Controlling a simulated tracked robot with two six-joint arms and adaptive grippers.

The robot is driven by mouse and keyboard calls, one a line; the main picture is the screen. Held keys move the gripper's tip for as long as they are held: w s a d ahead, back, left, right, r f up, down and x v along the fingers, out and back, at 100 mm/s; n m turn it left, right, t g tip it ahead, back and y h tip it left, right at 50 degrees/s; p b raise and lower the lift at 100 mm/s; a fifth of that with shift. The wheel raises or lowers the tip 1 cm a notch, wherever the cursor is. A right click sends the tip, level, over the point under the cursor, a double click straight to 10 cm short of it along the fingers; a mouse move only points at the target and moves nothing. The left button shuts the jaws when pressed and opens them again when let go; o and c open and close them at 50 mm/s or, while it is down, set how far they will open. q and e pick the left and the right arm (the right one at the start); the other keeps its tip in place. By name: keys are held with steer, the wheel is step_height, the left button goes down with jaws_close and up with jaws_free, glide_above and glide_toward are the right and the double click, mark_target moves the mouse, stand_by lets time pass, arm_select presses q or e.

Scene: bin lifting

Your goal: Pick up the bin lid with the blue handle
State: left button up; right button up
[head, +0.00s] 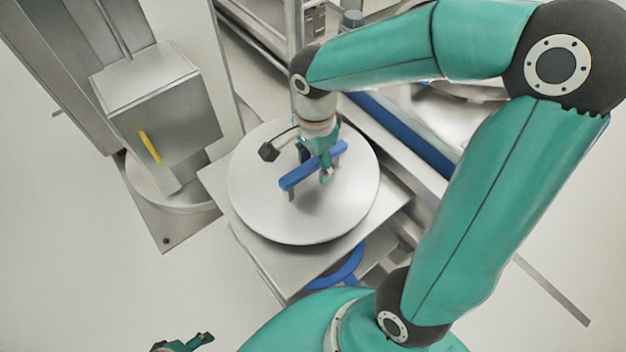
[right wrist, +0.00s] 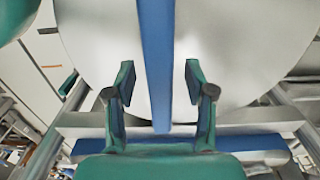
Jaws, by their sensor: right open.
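The bin lid (head: 262,208) is a round pale metal disc in the middle of the head view. Its blue bar handle (head: 299,178) runs across the top on short posts. My right gripper (head: 326,172) is at the handle, near its middle in the head view. In the right wrist view the handle (right wrist: 156,70) passes between the two open fingers of my right gripper (right wrist: 159,92), with a gap on each side. The lid (right wrist: 235,50) fills the background there. My left gripper (head: 190,345) shows only in part at the bottom edge, and its jaws are unclear.
The lid lies over a square metal platform (head: 222,190). A metal column with a box and yellow handle (head: 150,146) stands to the left. Metal framework with a blue bar (head: 410,135) lies to the right. Pale floor is open at the lower left.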

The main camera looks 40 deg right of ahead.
steer(key=shift+f+b, duration=0.2)
steer(key=shift+b, duration=0.2)
stand_by(0.5)
jaws_close()
steer(key=shift+w, duration=0.15)
stand_by(0.3)
